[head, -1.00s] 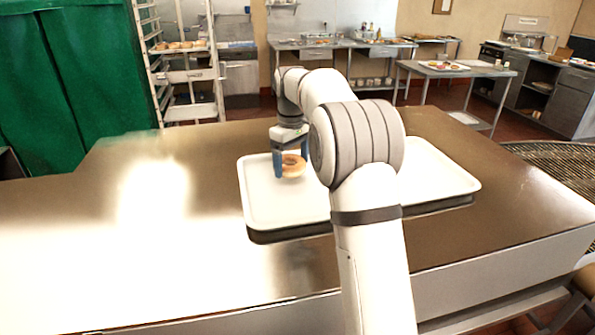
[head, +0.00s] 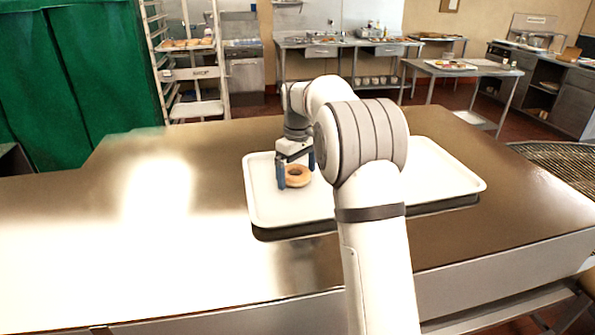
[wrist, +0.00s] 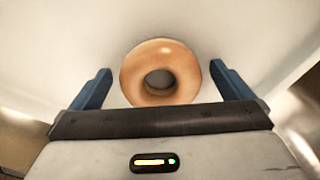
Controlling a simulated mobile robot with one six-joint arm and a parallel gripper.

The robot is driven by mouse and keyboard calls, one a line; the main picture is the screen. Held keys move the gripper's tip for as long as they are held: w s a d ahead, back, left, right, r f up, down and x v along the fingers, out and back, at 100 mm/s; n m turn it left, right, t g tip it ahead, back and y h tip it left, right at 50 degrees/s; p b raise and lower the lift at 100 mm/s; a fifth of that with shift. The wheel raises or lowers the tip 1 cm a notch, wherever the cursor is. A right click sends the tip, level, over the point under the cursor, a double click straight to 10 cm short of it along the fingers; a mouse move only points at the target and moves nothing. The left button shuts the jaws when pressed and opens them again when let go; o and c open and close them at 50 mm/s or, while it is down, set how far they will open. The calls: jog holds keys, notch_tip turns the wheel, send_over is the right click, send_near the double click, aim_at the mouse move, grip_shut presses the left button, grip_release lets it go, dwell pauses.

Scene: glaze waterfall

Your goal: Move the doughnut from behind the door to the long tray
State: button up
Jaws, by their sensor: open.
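A golden-brown doughnut (head: 298,176) lies flat on the left part of the long white tray (head: 268,211), inside its rim. My gripper (head: 296,185) is over the tray with its blue fingers apart, one on each side of the doughnut. In the wrist view the doughnut (wrist: 161,72) sits between the two fingers, with a visible gap on each side. My arm hides the middle of the tray.
The tray rests on a shiny metal counter (head: 110,250) with a clear left part. A green curtain (head: 75,85) hangs at the back left, beside a rack (head: 190,75). Metal tables (head: 340,42) stand at the back.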

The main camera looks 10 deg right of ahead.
notch_tip(320, 180, up, 12)
jog(key=s+r+m+t, duration=0.1)
jog(key=s+r+m, duration=0.1)
jog(key=s, duration=0.8)
jog(key=s+f+m, duration=0.1)
jog(key=s+f, duration=0.3)
jog(key=s, duration=0.5)
jog(key=s+f+m+t, duration=0.1)
jog(key=s+f, duration=0.3)
jog(key=s, duration=0.4)
jog(key=s+f+m+t, duration=0.1)
jog(key=s+f+m, duration=0.2)
jog(key=s, duration=0.6)
jog(key=shift+s+a+f, duration=0.25)
jog(key=shift+s+f, duration=0.05)
jog(key=shift+f, duration=0.6)
